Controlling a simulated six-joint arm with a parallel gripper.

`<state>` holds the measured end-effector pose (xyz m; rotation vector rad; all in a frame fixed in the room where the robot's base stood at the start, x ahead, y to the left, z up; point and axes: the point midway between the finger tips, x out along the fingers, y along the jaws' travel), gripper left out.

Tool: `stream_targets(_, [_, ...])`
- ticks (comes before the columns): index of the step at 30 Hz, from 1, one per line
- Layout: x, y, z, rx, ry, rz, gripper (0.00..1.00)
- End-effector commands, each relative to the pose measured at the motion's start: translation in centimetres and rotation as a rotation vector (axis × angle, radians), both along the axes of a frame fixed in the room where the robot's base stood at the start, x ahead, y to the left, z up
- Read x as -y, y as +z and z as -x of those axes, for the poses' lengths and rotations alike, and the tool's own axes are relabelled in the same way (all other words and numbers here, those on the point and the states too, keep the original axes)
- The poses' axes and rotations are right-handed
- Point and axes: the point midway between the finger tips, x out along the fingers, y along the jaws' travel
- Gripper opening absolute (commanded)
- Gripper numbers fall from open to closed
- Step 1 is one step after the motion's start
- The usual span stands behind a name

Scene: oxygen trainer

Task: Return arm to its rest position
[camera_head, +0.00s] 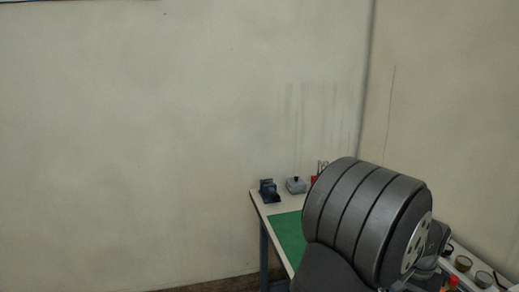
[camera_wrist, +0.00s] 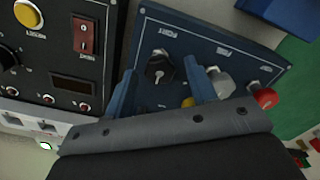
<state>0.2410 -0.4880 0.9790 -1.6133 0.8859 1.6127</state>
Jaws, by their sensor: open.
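My gripper (camera_wrist: 161,88) shows at the bottom of the wrist view with its two blue fingers spread apart and nothing held between them. A blue panel (camera_wrist: 205,48) lies beyond the fingers. Its black knob (camera_wrist: 160,68) appears between the fingertips in the picture; I cannot tell how far apart in depth they are. A grey knob (camera_wrist: 218,82) is just right of the right finger, and a red knob (camera_wrist: 265,98) is further right. A yellow part (camera_wrist: 187,102) is partly hidden. In the head view my large grey arm fills the lower right, and my gripper cannot be made out there.
A dark panel (camera_wrist: 62,55) with a yellow button (camera_wrist: 27,13) and red rocker switch (camera_wrist: 84,35) is left. Walls stand behind; space left is clear.

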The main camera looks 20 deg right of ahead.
Motion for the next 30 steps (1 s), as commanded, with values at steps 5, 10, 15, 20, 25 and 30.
stream_targets(5, [-0.02,0.02,-0.03,0.0,0.145,0.0,0.52])
stream_targets(10, [-0.03,0.03,-0.04,0.0,0.287,0.0,0.52])
stream_targets(15, [-0.05,0.03,-0.06,0.0,0.428,0.0,0.52])
stream_targets(20, [-0.07,0.03,-0.07,0.0,0.56,0.0,0.52])
stream_targets(25, [-0.09,0.03,-0.07,0.0,0.702,0.0,0.52])
stream_targets(30, [-0.11,0.03,-0.08,0.0,0.842,0.0,0.52])
